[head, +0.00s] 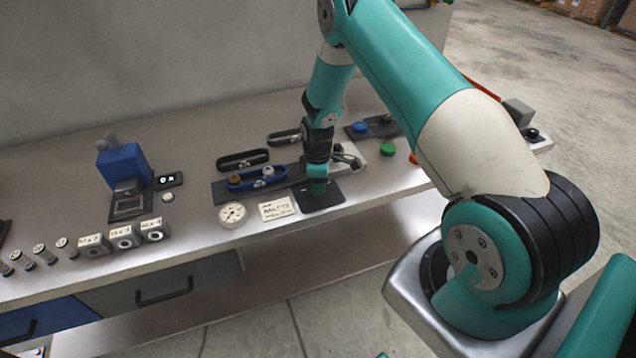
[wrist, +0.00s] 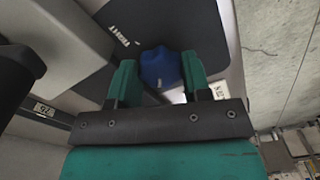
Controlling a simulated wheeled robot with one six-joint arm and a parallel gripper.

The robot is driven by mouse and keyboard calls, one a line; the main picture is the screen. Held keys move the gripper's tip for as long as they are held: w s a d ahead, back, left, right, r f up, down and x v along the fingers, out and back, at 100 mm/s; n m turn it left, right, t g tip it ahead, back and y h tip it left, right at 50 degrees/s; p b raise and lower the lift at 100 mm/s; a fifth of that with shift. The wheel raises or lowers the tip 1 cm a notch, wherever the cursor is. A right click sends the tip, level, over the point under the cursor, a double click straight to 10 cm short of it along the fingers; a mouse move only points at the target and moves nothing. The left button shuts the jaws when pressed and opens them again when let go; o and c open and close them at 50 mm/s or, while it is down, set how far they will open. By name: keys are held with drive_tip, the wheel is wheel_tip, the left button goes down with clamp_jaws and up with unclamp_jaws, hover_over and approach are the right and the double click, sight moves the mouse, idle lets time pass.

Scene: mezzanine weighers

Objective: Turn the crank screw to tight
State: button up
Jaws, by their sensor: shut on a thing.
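The crank screw's blue knob (wrist: 160,66) sits between my teal fingertips in the wrist view, over a dark plate (wrist: 165,18) with the white word TIGHT at its left. A small pale mark shows on the knob's near side. My gripper (wrist: 158,72) is shut on the knob. In the head view my gripper (head: 318,188) points down over the same dark plate (head: 325,202), at the bench's front. The knob is hidden there behind my fingers. I cannot tell how far the screw is turned.
Left of my gripper are a blue oblong holder (head: 240,186), a round dial (head: 233,214) and a label card (head: 277,209). A pale bracket (head: 350,160) stands close behind right, with a green button (head: 388,149) beyond. A blue device (head: 123,165) stands farther left.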

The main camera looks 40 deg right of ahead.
drive_tip(key=m+b, duration=0.2)
drive_tip(key=m, duration=0.1)
drive_tip(key=shift+f, duration=0.15)
drive_tip(key=m+b, duration=0.2)
drive_tip(key=m, duration=0.1)
drive_tip(key=shift+m, duration=0.3)
drive_tip(key=m+b, duration=0.1)
drive_tip(key=m, duration=0.2)
drive_tip(key=shift+m, duration=0.4)
drive_tip(key=m+b, duration=0.1)
drive_tip(key=m, duration=0.2)
drive_tip(key=shift+m+b, duration=0.3)
drive_tip(key=shift+b, duration=0.1)
drive_tip(key=m+b, duration=0.1)
drive_tip(key=m, duration=0.3)
drive_tip(key=shift+a+m, duration=0.1)
drive_tip(key=shift+m, duration=0.2)
drive_tip(key=shift+m+b, duration=0.5)
drive_tip(key=shift+m, duration=1.7)
drive_tip(key=o, duration=0.9)
drive_tip(key=shift+r, duration=0.2)
